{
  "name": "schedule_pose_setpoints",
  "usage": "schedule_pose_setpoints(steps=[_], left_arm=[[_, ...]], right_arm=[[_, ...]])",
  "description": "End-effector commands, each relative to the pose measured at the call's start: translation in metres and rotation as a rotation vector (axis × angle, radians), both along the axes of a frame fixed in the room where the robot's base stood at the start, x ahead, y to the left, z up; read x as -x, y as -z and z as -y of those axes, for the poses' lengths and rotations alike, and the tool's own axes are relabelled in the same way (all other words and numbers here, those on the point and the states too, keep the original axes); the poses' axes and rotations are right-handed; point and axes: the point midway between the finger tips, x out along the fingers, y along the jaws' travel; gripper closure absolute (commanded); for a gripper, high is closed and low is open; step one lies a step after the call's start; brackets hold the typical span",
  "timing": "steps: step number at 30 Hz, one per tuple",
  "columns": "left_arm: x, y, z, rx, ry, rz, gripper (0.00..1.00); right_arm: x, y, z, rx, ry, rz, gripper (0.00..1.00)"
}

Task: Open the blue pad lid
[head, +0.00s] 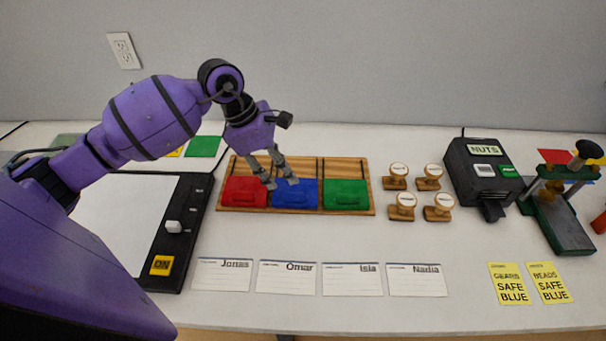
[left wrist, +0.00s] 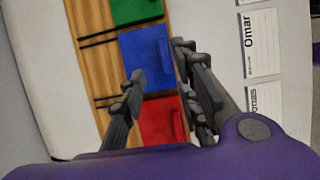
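The blue pad (head: 303,196) sits in the middle of a wooden tray (head: 366,171), between a red pad (head: 243,192) and a green pad (head: 346,195). Its lid looks shut and flat, with a raised tab on its front part. My left gripper (head: 281,183) is over the left part of the blue pad, near the red one. In the left wrist view the blue pad (left wrist: 144,57) shows between and beyond the two spread fingers (left wrist: 160,63), with nothing held. I cannot tell whether a fingertip touches the lid. My right gripper is not in view.
Several wooden stamps (head: 402,200) stand right of the tray. Name cards (head: 287,278) lie in front of it. A black light panel (head: 187,225) is at left under my arm. A black label device (head: 483,172) and a green press (head: 556,215) stand at right.

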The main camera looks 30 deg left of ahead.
Motion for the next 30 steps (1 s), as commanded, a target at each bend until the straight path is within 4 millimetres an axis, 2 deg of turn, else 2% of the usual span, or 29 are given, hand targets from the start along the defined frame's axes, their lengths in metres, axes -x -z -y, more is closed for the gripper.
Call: schedule_pose_setpoints(steps=[9,15,26,30], left_arm=[[-0.007,0.042,0.018,0.006,0.0,-0.002,0.7],[-0.011,0.064,0.025,0.003,0.0,-0.001,0.7],[-0.012,0.07,0.027,0.001,0.0,0.0,0.7],[-0.012,0.07,0.027,0.001,0.0,0.0,0.89]], right_arm=[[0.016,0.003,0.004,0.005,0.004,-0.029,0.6],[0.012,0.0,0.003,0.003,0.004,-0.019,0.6],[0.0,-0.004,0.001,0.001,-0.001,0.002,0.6],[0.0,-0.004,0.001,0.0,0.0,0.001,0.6]])
